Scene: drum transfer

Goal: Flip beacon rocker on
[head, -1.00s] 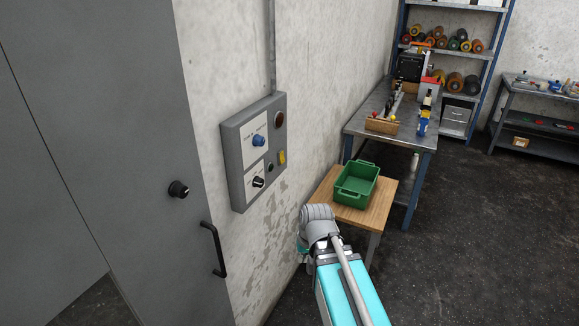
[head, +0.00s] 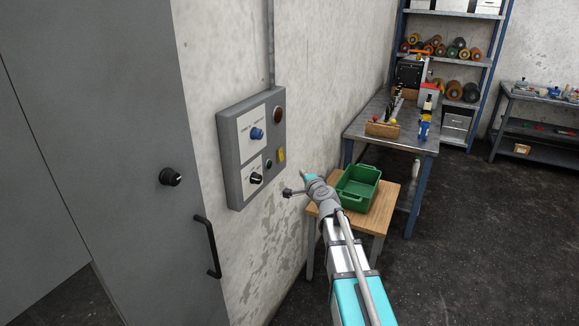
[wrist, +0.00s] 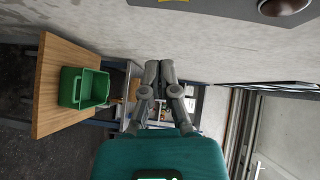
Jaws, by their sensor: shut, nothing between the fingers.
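The grey control panel (head: 228,165) hangs on the wall. It carries a blue knob (head: 256,134), a black knob (head: 256,178), a dark reddish dome (head: 278,114), a yellow piece (head: 281,154) and a small black control (head: 267,163). Which of the small parts is the beacon rocker is too small to tell. My gripper (head: 288,193) is shut and empty, just right of and below the panel's lower right corner, apart from it. In the wrist view the shut fingers (wrist: 160,66) point along the wall, and the dome (wrist: 285,6) and panel edge (wrist: 225,12) show at the top.
A green bin (head: 345,194) stands on a small wooden table (head: 378,222) beneath my arm. A metal workbench (head: 372,105) with tools and a shelf rack (head: 489,75) stand behind. A grey door with a black handle (head: 208,246) is at left. The floor at right is clear.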

